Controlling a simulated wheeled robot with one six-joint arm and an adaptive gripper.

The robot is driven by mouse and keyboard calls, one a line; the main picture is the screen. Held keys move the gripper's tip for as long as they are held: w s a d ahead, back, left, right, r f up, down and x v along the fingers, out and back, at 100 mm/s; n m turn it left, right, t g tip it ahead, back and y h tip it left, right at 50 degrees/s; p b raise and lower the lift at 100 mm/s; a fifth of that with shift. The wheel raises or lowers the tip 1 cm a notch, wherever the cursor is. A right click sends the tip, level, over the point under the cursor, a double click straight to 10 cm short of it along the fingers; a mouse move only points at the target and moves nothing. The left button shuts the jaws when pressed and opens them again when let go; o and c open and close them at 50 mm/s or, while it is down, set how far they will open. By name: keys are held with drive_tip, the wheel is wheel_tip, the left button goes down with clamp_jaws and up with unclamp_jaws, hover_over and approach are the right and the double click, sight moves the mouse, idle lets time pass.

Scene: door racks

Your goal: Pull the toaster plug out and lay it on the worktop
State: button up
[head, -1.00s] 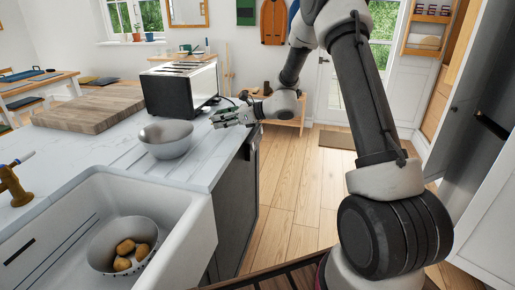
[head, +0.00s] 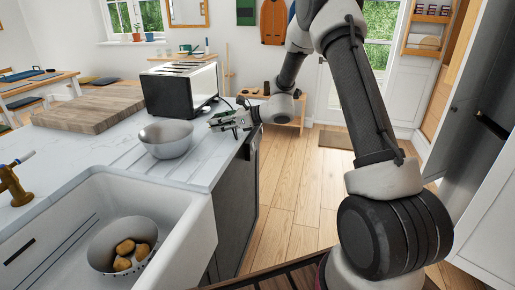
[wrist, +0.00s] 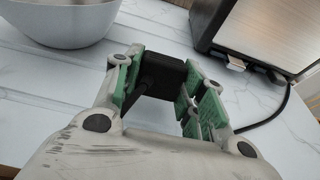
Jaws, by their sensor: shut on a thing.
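The toaster (head: 181,88) stands on the white marbled worktop (head: 98,148), black-sided with a bright metal face; its corner also shows in the wrist view (wrist: 256,35). My gripper (head: 228,122) is at the worktop's right edge, in front of the toaster. In the wrist view my gripper (wrist: 157,88) has its green-padded fingers around a black plug (wrist: 165,76) and is shut on it. A black cord (wrist: 274,116) curves from the toaster side down behind the right finger. Whether the plug touches the worktop I cannot tell. No socket shows clearly.
A grey bowl (head: 167,138) stands left of my gripper, near it; it also shows in the wrist view (wrist: 65,20). A wooden board (head: 90,107) lies further left. The white sink (head: 185,228) holds a colander (head: 100,258) of potatoes. Open floor lies right of the counter.

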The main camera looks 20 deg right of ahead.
drive_tip(key=shift+f, duration=0.9)
drive_tip(key=o, duration=1.4)
drive_tip(key=v, duration=1.2)
